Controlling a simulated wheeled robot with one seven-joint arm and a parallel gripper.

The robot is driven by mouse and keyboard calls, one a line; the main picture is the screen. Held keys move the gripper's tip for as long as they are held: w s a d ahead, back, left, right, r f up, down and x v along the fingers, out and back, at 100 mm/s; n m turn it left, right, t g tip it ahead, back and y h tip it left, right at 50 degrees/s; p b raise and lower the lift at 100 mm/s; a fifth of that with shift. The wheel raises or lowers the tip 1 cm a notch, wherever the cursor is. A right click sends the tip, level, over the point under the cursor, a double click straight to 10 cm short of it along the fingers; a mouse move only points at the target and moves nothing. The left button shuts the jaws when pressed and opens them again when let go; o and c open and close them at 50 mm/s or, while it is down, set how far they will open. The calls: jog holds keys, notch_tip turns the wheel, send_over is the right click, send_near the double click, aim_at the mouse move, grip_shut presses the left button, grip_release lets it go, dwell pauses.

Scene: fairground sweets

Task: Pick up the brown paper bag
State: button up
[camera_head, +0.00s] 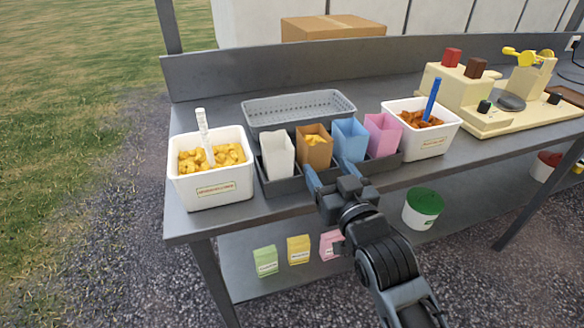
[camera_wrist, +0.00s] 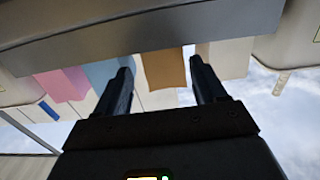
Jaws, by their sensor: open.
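The brown paper bag (camera_head: 315,155) stands upright in a dark divided rack (camera_head: 285,187), between a white bag (camera_head: 277,154) and a blue bag (camera_head: 350,140). Yellow pieces show in its open top. My gripper (camera_head: 331,172) is open and empty at the near side of the rack, in front of the brown and blue bags. In the wrist view, which looks upside down, the brown bag (camera_wrist: 165,70) shows beyond and between my two open fingers (camera_wrist: 161,64). I cannot tell the exact gap.
A pink bag (camera_head: 381,134) stands right of the blue one. White tubs of yellow pieces (camera_head: 211,182) and orange-brown pieces (camera_head: 421,130) flank the rack. A grey basket (camera_head: 297,109) lies behind. A cream machine (camera_head: 480,98) stands at right. The table's front edge (camera_head: 230,226) is close below my gripper.

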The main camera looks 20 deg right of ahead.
aim_at(320, 160)
jog(key=shift+w+a+r, duration=0.1)
jog(key=shift+w+r, duration=0.05)
jog(key=shift+w, duration=1.55)
jog(key=shift+w+p, duration=0.55)
jog(key=shift+w, duration=1.75)
jog(key=shift+c, duration=0.4)
jog(key=c, duration=0.6)
jog(key=shift+c, duration=0.2)
